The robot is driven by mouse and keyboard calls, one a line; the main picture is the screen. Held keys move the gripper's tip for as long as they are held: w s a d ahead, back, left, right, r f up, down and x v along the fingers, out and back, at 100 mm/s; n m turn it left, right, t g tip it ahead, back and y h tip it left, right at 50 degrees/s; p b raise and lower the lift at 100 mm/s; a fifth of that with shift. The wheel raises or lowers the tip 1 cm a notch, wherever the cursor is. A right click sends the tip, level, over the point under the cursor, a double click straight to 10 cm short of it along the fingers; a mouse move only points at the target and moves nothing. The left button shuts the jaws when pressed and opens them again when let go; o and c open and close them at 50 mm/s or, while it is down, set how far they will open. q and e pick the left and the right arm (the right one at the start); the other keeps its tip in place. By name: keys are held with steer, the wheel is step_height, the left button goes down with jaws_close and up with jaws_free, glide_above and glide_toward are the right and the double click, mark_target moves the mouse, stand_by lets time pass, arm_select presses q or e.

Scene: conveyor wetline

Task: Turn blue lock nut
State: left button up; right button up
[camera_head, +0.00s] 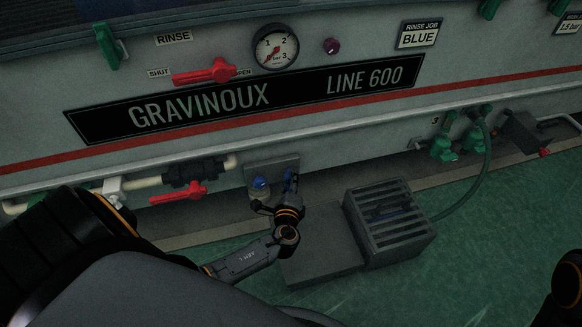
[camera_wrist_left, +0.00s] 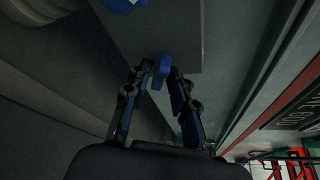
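A blue lock nut (camera_wrist_left: 160,72) stands out from a grey plate (camera_wrist_left: 180,30) in the left wrist view. My left gripper (camera_wrist_left: 162,76) has its fingertips on either side of this nut, with narrow gaps showing, so it looks open around it. In the head view my left gripper (camera_head: 277,206) is in front of the low grey plate (camera_head: 284,163) on the machine. A round blue knob (camera_head: 260,184) shows on the left side of that plate; part of it also shows at the top of the left wrist view (camera_wrist_left: 122,4). My right gripper is not in view.
A slatted grey crate (camera_head: 402,246) and a flat grey slab (camera_head: 325,245) lie just right of my left gripper. A red-handled valve (camera_head: 180,194) is to its left. Green valves with a hose (camera_head: 484,165) are farther right.

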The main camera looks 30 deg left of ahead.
arm_select(q)
steer(key=v, duration=0.7)
steer(key=shift+s, duration=0.2)
steer(key=shift+d, duration=0.1)
stand_by(0.4)
